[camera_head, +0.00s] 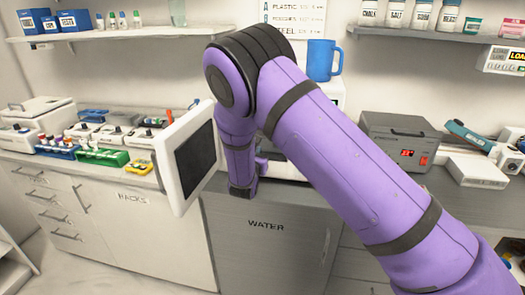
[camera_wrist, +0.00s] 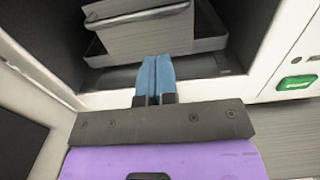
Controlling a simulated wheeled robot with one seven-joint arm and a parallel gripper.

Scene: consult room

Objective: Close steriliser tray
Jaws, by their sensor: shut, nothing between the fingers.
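The steriliser stands on the counter with its white-framed, dark-panelled door (camera_head: 190,160) swung open to the left. The wrist view looks into its dark chamber. A grey tray (camera_wrist: 212,44) sits inside and carries a grey box-like load (camera_wrist: 150,38). A flat dark plate (camera_wrist: 205,66) lies below it. My gripper (camera_wrist: 155,62) is shut, with its blue fingers together and nothing between them. The fingertips point at the front of the tray and overlap its near edge in the picture; I cannot tell whether they touch. In the head view my purple arm hides most of the steriliser.
A green button (camera_wrist: 296,82) is on the steriliser's front, right of the opening. A blue mug (camera_head: 321,60) stands on top. Racks and a green tray (camera_head: 103,157) are on the left counter. A grey box with a red display (camera_head: 400,140) stands on the right.

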